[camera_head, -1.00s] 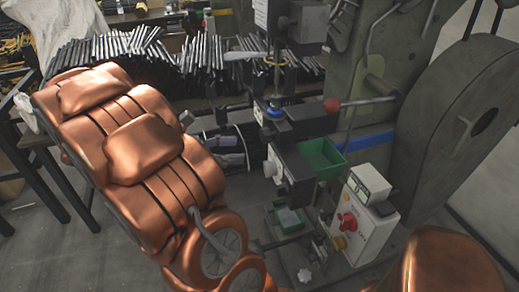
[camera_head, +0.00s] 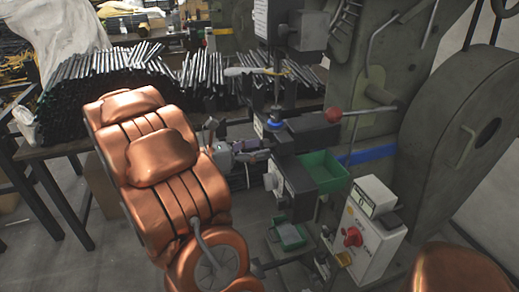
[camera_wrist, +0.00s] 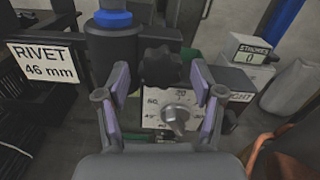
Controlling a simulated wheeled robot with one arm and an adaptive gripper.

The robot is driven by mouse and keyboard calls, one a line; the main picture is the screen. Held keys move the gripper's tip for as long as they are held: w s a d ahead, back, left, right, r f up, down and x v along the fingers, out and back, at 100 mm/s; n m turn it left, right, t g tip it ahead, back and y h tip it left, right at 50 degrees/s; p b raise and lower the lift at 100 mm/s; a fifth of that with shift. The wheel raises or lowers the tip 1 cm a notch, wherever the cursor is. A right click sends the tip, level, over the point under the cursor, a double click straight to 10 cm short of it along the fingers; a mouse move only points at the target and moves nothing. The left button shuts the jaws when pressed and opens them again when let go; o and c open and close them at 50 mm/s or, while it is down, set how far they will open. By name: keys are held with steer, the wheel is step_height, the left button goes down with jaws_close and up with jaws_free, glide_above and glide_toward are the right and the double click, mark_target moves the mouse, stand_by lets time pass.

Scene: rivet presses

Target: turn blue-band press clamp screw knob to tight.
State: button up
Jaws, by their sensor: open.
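The press with the blue band (camera_head: 368,154) stands right of centre in the head view. In the wrist view a black lobed knob (camera_wrist: 162,66) sits above a white dial plate (camera_wrist: 154,100) with numbers and a grey pointer knob (camera_wrist: 176,118). I cannot read a tight mark. My gripper (camera_wrist: 158,82) is open, its purple-padded fingers on either side of the black knob and dial in the picture. Contact cannot be told. In the head view my gripper (camera_head: 250,152) is left of the press head, and the black knob is hard to make out.
A green bin (camera_head: 322,170) and a control box (camera_head: 368,225) with a red knob are on the press. A red-ball lever (camera_head: 333,115) sticks out above. A table of dark rods (camera_head: 110,75) stands behind my arm. A "RIVET 46 mm" sign (camera_wrist: 45,62) is left in the wrist view.

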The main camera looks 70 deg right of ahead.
steer(key=shift+s+d, duration=0.25)
steer(key=shift+c, duration=0.2)
steer(key=c, duration=1.1)
